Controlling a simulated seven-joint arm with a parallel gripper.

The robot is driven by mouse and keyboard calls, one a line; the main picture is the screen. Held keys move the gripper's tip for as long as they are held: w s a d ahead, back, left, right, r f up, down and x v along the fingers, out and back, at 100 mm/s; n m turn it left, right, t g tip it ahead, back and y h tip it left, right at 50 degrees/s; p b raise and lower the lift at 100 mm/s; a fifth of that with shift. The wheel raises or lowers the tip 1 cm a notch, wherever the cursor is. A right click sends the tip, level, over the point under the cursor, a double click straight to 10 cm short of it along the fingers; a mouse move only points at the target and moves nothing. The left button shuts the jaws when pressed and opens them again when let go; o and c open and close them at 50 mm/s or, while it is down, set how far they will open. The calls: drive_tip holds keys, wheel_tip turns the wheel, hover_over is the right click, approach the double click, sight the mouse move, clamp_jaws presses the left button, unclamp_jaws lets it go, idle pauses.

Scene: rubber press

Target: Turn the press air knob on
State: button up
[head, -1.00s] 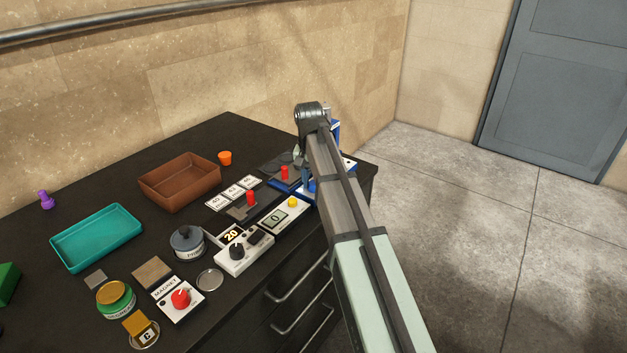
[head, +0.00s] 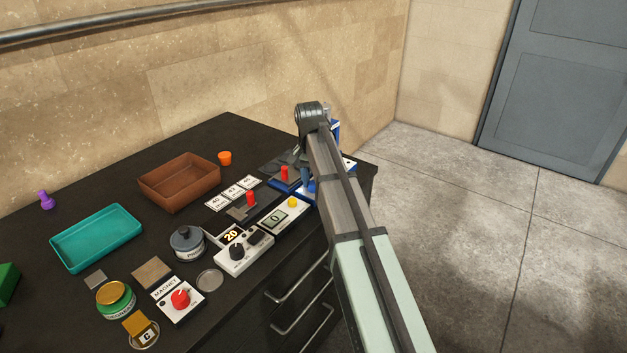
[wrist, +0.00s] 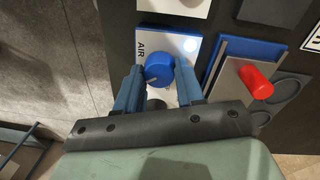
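The press air knob (wrist: 158,69) is a round blue knob on a white panel (wrist: 152,35) marked AIR, seen in the wrist view. A small round lamp (wrist: 190,45) on that panel looks bright. My gripper (wrist: 159,76) has its two blue fingers on either side of the knob, close against it with little or no gap. In the head view my arm covers the knob and most of my gripper.
A red handle (wrist: 256,82) on a blue-framed plate stands just right of my gripper in the wrist view. In the head view, a control box (head: 243,254), a brown tray (head: 178,203) and a teal tray (head: 66,262) share the dark bench.

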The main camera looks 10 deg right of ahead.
sight(311, 182)
drive_tip(key=o, duration=0.4)
wheel_tip(311, 182, up, 14)
drive_tip(key=shift+w+a, duration=0.2)
drive_tip(key=shift+a, duration=0.15)
idle(0.4)
drive_tip(key=shift+f, duration=0.1)
